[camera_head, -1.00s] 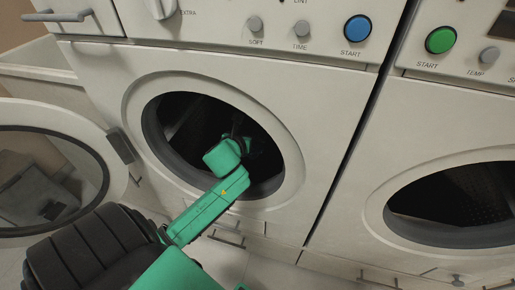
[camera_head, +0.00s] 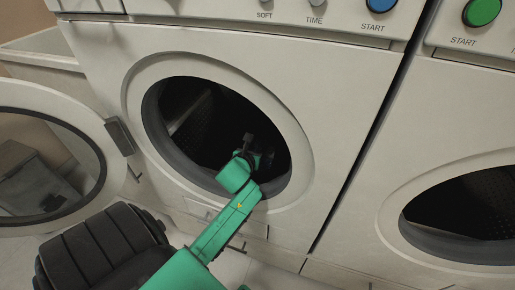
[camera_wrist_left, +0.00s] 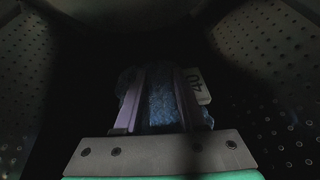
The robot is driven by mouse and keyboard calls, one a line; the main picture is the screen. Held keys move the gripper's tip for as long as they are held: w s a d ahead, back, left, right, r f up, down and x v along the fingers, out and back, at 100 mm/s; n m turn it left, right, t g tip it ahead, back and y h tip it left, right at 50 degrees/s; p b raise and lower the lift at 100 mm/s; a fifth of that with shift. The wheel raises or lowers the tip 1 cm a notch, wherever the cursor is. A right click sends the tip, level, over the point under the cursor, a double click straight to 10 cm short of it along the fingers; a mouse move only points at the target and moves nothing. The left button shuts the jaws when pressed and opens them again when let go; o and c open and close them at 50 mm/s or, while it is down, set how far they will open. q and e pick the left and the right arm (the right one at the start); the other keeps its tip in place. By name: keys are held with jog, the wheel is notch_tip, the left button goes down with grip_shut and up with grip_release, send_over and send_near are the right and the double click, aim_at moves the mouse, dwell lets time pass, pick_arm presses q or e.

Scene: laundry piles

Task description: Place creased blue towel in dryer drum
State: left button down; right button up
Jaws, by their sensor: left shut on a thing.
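The dryer drum (camera_head: 190,120) is the dark round opening in the left machine, with its door (camera_head: 112,150) swung open to the left. My left arm reaches in through the opening. My left gripper (camera_wrist_left: 163,98) is inside the drum, shut on the creased blue towel (camera_wrist_left: 160,105), which shows dark blue between the two fingers in the left wrist view. A pale tag marked "40" sticks out beside the right finger. In the head view the towel is lost in the dark drum. My right gripper is not in view.
The drum's perforated walls (camera_wrist_left: 270,115) stand on both sides of the gripper. The dryer's rim (camera_head: 292,140) surrounds my arm. A second machine (camera_head: 400,130) with a dark opening stands at the right.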

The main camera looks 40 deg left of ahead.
pick_arm(q)
jog(key=shift+c, duration=2.4)
grip_release()
jog(key=shift+f, duration=0.1)
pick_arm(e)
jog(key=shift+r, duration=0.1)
pick_arm(q)
jog(key=shift+s+r, duration=0.25)
jog(key=p+v, duration=0.3)
jog(key=v, duration=0.8)
jog(key=shift+s+d, duration=0.2)
jog(key=shift+s, duration=0.05)
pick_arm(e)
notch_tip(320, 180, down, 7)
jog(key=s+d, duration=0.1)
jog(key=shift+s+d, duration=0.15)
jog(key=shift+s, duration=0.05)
